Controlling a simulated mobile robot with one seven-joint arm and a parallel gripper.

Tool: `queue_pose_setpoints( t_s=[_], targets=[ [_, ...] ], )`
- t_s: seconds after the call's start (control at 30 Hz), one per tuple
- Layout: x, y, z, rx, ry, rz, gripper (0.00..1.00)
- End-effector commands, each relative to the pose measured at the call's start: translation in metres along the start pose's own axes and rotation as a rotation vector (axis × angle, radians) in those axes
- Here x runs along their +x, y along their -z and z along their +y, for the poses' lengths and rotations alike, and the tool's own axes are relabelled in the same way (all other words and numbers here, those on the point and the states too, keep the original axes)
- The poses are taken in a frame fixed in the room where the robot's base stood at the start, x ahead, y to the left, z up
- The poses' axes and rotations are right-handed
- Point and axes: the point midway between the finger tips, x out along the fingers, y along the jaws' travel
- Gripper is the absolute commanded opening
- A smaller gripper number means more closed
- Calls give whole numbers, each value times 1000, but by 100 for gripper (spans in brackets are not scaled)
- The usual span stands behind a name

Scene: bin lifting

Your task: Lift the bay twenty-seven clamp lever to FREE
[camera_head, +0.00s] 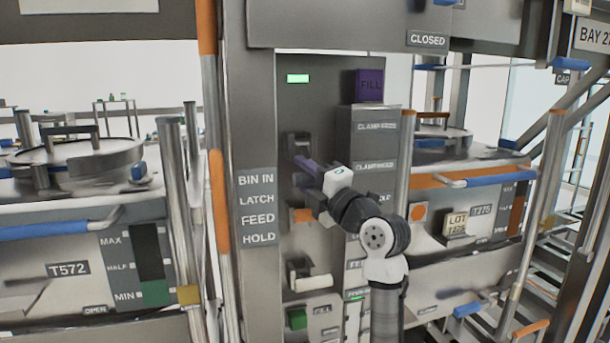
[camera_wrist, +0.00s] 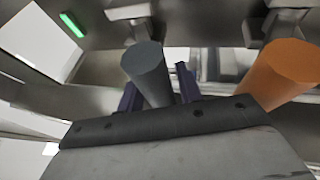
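The clamp lever appears to be the grey round handle, the upper lever on the grey panel, level with the plates CLAMP FREE (camera_head: 377,126) and CLAMP HOLD (camera_head: 375,166). In the wrist view the grey handle (camera_wrist: 148,68) stands between the purple fingers of my gripper (camera_wrist: 160,92). A gap shows between the handle and the right finger, so my gripper looks open around it. In the head view my gripper (camera_head: 306,166) is at the panel, just below the dark upper lever mount (camera_head: 298,142). Finger contact is not clear.
An orange handle (camera_wrist: 281,72) is close beside my gripper. Below on the panel are a white handle (camera_head: 311,283) and a green block (camera_head: 297,318). A green light (camera_head: 298,78) and a purple FILL block (camera_head: 369,85) are above. A BAY 27 sign (camera_head: 594,37) hangs at upper right.

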Motion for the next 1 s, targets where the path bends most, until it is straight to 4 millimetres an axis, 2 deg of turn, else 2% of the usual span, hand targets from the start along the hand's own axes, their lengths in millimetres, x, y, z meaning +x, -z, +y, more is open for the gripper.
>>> queue_pose_setpoints(
  t_s=[0.03, 0.27, 0.67, 1.0],
  targets=[
    [0, 0, 0, 0, 0, 0, 28],
    [0, 0, 0, 0, 0, 0, 0],
    [-1, 0, 6, 13, 34, -1, 0],
    [0, -1, 34, 94, 234, -1, 0]
  ],
)
